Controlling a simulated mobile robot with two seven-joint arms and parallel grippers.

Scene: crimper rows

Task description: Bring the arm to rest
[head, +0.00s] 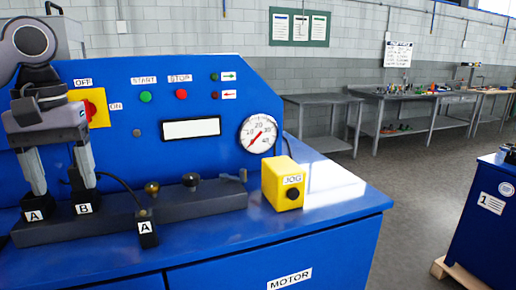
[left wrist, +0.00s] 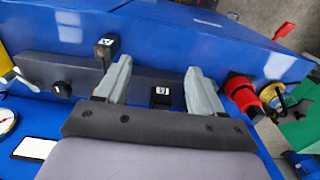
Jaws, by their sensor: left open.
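My left gripper (head: 62,188) comes in from the left, above the dark strip on the blue machine's console. In the head view, a black block marked A (head: 34,215) and one marked B (head: 84,208) are just below the fingertips. I cannot tell whether the fingertips touch them. The wrist view shows block B (left wrist: 160,97) between the fingers. Another black block marked A (head: 147,232), with a cord, stands at the strip's front edge. My right gripper is not in view.
The console panel carries a yellow-and-red switch (head: 92,107), a dial gauge (head: 258,134) and buttons. A yellow JOG box (head: 283,184) stands right of the strip. The wrist view shows a red-and-black part (left wrist: 241,94) close beside one finger. Grey benches (head: 400,97) stand far back.

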